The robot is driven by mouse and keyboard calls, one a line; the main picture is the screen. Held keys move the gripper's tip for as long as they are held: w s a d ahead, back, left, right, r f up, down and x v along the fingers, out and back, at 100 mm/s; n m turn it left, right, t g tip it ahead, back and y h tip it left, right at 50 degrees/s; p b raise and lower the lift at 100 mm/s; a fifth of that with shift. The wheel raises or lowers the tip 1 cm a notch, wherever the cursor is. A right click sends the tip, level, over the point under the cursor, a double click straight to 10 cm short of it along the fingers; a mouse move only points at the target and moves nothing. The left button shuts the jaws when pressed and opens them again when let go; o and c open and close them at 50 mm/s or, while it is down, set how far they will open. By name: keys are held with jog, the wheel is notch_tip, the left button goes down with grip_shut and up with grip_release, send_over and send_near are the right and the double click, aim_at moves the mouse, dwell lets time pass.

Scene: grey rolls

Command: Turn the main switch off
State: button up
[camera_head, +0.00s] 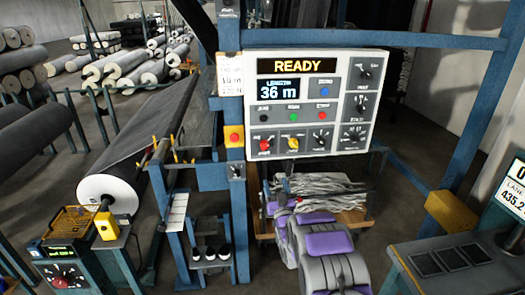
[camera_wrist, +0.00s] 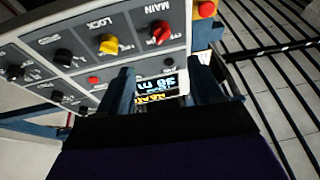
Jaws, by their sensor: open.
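The main switch (camera_head: 264,145) is a red rotary knob at the lower left of the white control panel (camera_head: 378,95). In the wrist view, which is upside down, the main switch (camera_wrist: 160,33) sits by the label MAIN, its handle slanted. My gripper (camera_wrist: 163,88) is open and empty, its two dark fingers apart in front of the panel and not touching the red knob. The length display (camera_wrist: 168,84) shows between the fingers. In the head view my grey and purple arm is below the panel, and the fingertips are hard to make out.
A yellow knob (camera_head: 293,143) labelled LOCK sits right beside the red one, with black knobs further right. Small push buttons are above. A red emergency button (camera_head: 234,137) is on the blue post at left. The panel reads READY and 36 m. A shelf of grey scraps (camera_head: 318,184) lies below.

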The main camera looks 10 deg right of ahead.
jog(key=b, duration=0.3)
send_near(265, 148)
jog(key=shift+d+f+x, duration=0.1)
jog(key=shift+f+x, duration=0.1)
jog(key=shift+x, duration=2.1)
jog(key=shift+d+f+x, duration=0.1)
jog(key=shift+f+x, duration=0.1)
jog(key=shift+x, duration=2.15)
jog(key=shift+w, duration=0.2)
jog(key=shift+c, duration=0.3)
jog(key=c, duration=1)
